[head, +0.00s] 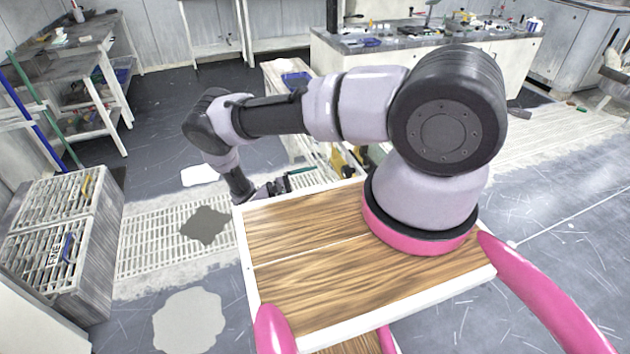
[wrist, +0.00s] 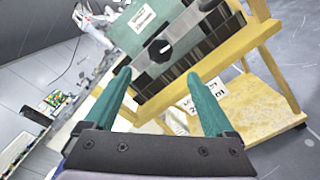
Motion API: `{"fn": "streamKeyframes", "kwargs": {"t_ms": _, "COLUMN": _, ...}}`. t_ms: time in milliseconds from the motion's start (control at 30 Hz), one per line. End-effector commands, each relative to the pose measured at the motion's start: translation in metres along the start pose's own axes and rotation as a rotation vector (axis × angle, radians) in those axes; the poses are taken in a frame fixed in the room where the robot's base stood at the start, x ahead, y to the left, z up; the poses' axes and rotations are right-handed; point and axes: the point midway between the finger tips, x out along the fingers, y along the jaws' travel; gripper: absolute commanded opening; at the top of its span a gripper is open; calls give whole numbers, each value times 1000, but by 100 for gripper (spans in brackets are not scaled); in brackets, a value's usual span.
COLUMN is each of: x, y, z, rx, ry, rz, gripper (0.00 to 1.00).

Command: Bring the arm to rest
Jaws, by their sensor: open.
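My arm (head: 345,105) rises from its base on my wooden deck, reaches to the left and bends down at the wrist. My gripper (head: 285,186) hangs just past the deck's far edge, small and partly dark in the head view. In the wrist view my gripper (wrist: 157,85) shows two green fingers spread apart, with nothing between them. Beyond the fingers is a grey-green box with a black knob (wrist: 160,50) on a yellow wooden stand (wrist: 262,28). I cannot tell from the picture how far the fingers are from the box.
A slatted crate unit (head: 62,235) stands at the left. A workbench (head: 95,50) is at the back left, and a long counter (head: 430,42) with small items is at the back. A pale cart (head: 285,75) stands beyond my arm. Open floor (head: 160,110) lies at the left.

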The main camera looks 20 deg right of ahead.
Motion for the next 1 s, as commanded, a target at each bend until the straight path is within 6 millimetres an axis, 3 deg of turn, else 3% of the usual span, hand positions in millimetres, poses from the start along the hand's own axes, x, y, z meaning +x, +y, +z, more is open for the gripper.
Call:
{"fn": "streamKeyframes", "kwargs": {"t_ms": 233, "x": 0, "y": 1, "z": 0, "rx": 1, "ry": 0, "rz": -3, "gripper": 89}}
{"fn": "streamKeyframes", "kwargs": {"t_ms": 367, "x": -6, "y": 18, "z": 6, "rx": 17, "ry": -2, "rz": -58, "gripper": 89}}
{"fn": "streamKeyframes", "kwargs": {"t_ms": 667, "x": -27, "y": 119, "z": 54, "rx": 119, "ry": 7, "rz": -423, "gripper": 89}}
{"fn": "streamKeyframes", "kwargs": {"t_ms": 1000, "x": -33, "y": 231, "z": 143, "rx": 277, "ry": 82, "rz": -848, "gripper": 89}}
